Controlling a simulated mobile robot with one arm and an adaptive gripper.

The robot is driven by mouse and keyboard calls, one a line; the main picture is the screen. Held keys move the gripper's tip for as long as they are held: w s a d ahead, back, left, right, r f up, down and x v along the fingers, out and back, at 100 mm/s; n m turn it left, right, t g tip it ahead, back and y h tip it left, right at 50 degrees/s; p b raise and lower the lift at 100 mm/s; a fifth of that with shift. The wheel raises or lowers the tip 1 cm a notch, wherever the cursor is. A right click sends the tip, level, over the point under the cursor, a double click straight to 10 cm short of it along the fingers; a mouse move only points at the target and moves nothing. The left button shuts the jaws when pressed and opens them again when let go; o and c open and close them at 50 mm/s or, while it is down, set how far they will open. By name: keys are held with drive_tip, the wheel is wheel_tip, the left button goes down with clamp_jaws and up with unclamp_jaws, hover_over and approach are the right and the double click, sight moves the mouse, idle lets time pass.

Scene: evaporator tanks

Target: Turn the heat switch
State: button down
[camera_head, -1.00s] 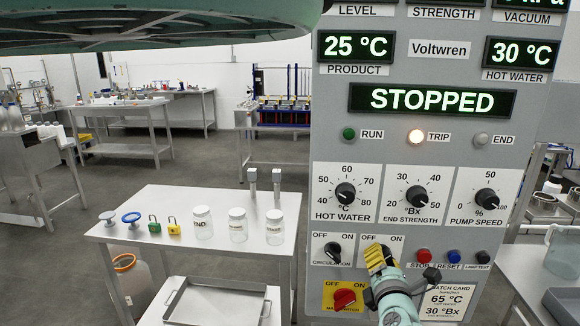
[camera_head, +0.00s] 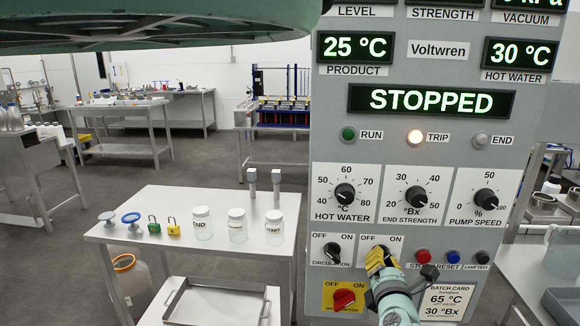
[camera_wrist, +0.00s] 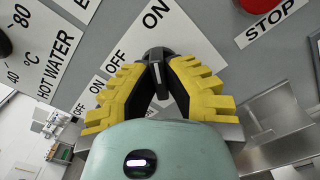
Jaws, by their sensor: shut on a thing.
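The heat switch is a black rotary knob (camera_wrist: 157,62) on the grey panel, right of the circulation switch. Its OFF and ON labels show in both current views; its name label is hidden behind my gripper in the head view. My gripper (camera_head: 375,259) has yellow ridged fingers and is shut on this knob. In the wrist view my gripper (camera_wrist: 157,75) has its fingertips on either side of the knob. A pale line shows on the knob, but I cannot tell which label it points to.
The circulation switch (camera_head: 333,252) is close on the left, and the red and yellow main switch (camera_head: 344,298) is below. The red stop button (camera_head: 423,256) and blue reset button (camera_head: 453,257) are on the right. The display (camera_head: 432,101) reads STOPPED; the trip lamp (camera_head: 415,137) is lit.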

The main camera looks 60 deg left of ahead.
drive_tip(key=shift+n, duration=0.3)
drive_tip(key=shift+n, duration=1)
drive_tip(key=shift+n, duration=1.1)
drive_tip(key=shift+n+p, duration=0.35)
drive_tip(key=shift+n, duration=0.65)
